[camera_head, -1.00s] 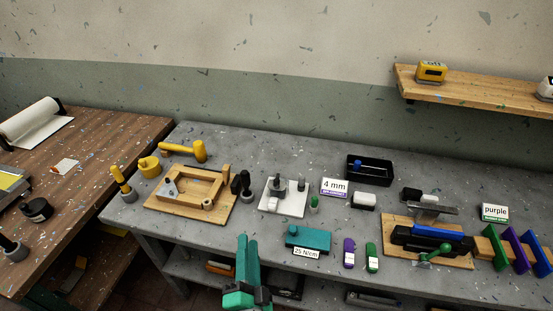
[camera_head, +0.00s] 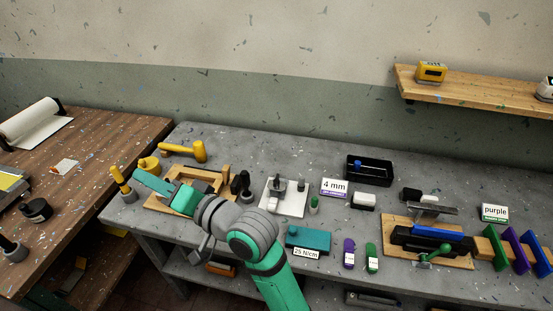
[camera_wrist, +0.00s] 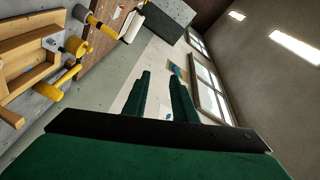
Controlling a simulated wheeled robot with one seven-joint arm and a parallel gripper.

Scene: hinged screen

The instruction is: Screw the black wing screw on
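My gripper (camera_head: 158,190) is raised over the left part of the wooden frame (camera_head: 221,184) in the head view, fingers pointing left. In the wrist view its two green fingers (camera_wrist: 160,76) stand apart with nothing between them. A black piece with two upright lobes (camera_head: 236,184), possibly the wing screw, stands by the frame's right side, with a grey base beside it. My gripper is left of it and apart from it. The wooden frame also shows at the left of the wrist view (camera_wrist: 30,50). My arm hides much of the frame's front in the head view.
A yellow mallet (camera_head: 185,151) lies behind the frame, and a yellow-handled tool (camera_head: 121,184) stands left of it. A teal box (camera_head: 308,238), a white plate (camera_head: 284,207) and a black tray (camera_head: 369,170) are to the right. Bare grey bench (camera_head: 270,150) runs along the back.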

